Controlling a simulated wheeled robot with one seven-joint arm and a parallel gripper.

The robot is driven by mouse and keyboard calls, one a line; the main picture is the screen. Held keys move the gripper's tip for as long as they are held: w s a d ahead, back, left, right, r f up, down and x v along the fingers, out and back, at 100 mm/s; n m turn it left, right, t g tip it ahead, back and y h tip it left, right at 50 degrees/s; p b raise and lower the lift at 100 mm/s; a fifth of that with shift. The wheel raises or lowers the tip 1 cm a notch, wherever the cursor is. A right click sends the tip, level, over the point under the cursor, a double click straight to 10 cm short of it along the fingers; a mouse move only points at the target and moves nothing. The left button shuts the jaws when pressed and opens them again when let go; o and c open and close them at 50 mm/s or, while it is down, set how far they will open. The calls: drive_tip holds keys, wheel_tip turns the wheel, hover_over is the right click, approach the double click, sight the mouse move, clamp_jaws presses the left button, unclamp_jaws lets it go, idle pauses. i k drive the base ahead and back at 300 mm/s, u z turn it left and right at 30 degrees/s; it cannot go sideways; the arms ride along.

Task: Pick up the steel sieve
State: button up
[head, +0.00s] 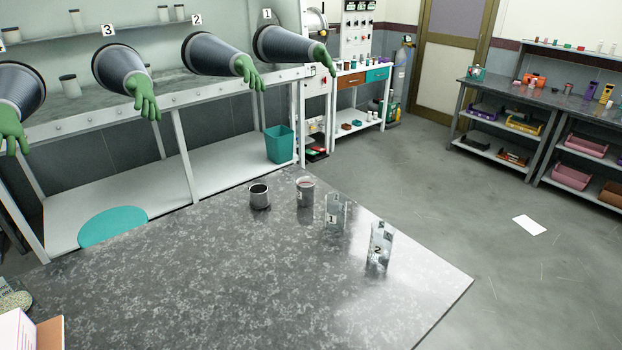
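On the near grey speckled table (200,260) stands a short round metal vessel (260,201) with a dark top; it may be the steel sieve, but it is too small to tell for certain. Just right of it, apart, stands a taller greyish cup (305,197) with reddish contents and a pale label. Farther right stand two clear, shiny upright pieces, one marked 1 (336,209) and one marked 2 (380,246) near the right edge. My gripper is not in view.
A pale open box (28,330) and a round object with grainy contents (14,301) sit at the table's lower left. The table's middle is clear. A glove-port bench (225,177) with a teal bin (280,144) stands behind; open floor lies right.

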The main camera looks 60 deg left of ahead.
sight(259, 198)
drive_tip(key=i, duration=1.45)
drive_tip(key=u, duration=3.6)
drive_tip(key=i, duration=0.5)
drive_tip(key=z, duration=0.05)
